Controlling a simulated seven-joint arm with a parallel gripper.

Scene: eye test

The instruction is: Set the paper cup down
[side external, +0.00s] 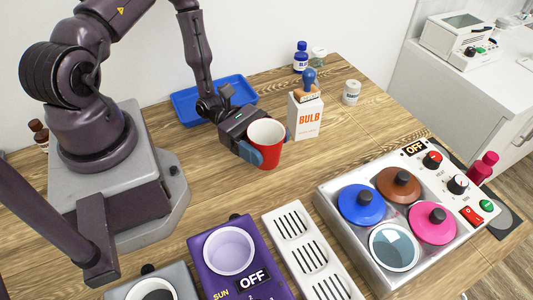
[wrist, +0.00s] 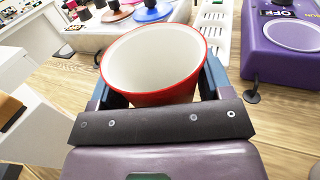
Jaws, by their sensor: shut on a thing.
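A red paper cup (side external: 266,146) with a white inside is upright in the middle of the side external view. My gripper (side external: 258,153) is shut on it from the left, with a blue finger showing at the cup's side. In the wrist view the cup (wrist: 152,66) sits between the two blue fingers of my gripper (wrist: 160,84), its open mouth and white inside visible. Its bottom is at or close above the wooden table (side external: 215,203); I cannot tell if it touches.
Behind the cup stand a BULB box (side external: 306,116), a small white jar (side external: 351,92) and a blue tray (side external: 187,109). In front are a purple SUN device (side external: 207,279), a white slotted strip (side external: 290,226) and a panel with coloured lids (side external: 329,203). Bare wood lies around the cup.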

